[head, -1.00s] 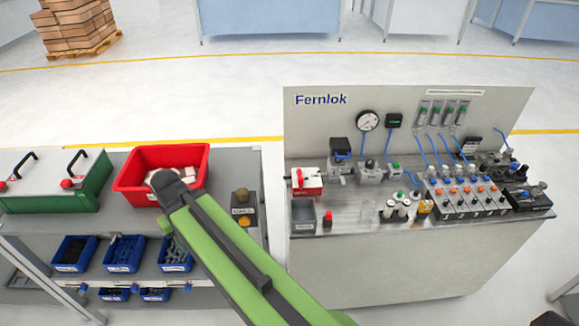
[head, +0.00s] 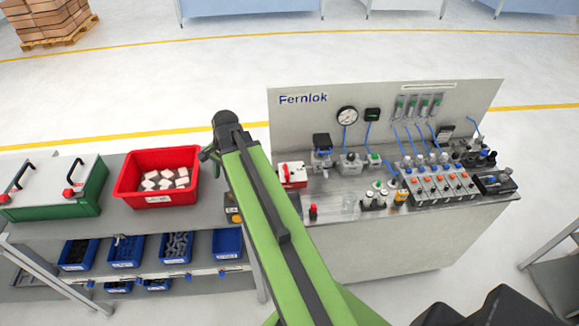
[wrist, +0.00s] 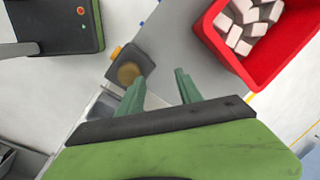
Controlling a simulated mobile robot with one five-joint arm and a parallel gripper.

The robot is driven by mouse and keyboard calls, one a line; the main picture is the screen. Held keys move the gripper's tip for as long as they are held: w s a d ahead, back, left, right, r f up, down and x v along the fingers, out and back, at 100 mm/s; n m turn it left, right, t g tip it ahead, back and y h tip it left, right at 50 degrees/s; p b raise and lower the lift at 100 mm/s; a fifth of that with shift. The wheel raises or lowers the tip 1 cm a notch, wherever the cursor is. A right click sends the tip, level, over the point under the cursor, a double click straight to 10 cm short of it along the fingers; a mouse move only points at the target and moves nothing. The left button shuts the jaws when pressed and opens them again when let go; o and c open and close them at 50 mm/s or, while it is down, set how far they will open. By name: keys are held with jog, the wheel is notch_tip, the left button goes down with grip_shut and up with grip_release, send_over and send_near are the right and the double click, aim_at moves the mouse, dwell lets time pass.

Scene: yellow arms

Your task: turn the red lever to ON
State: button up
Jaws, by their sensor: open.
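The red lever (head: 284,168) sits on a small red and white box (head: 297,178) at the left end of the Fernlok bench. It is small in the head view, and I cannot read any ON mark or tell its setting. My gripper (head: 207,153) is left of that box, beside the red bin, with my green forearm reaching up to it. In the wrist view my gripper (wrist: 158,75) has its two green fingers apart, with nothing between them. The lever does not show in the wrist view.
The red bin (head: 127,180) holds several pale blocks on the left shelf. A dark box with a round knob (wrist: 128,73) stands close to the fingers in the wrist view. The bench's upright back panel (head: 300,130) carries gauges and blue tubes.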

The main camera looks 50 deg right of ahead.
jog(key=s+d+m+t, duration=0.1)
jog(key=s+d+m, duration=0.2)
jog(key=d+m, duration=0.45)
jog(key=s+d+m, duration=0.3)
jog(key=d+m, duration=0.1)
jog(key=d, duration=0.6)
jog(key=m+t, duration=0.2)
jog(key=m, duration=0.6)
send_near(288, 174)
jog(key=shift+h, duration=0.3)
jog(key=b+x, duration=0.4)
jog(key=b, duration=0.4)
jog(key=b+x, duration=0.5)
jog(key=b, duration=0.3)
jog(key=shift+a, duration=0.2)
jog(key=shift+w+r, duration=0.1)
jog(key=shift+r, duration=0.1)
grip_shut()
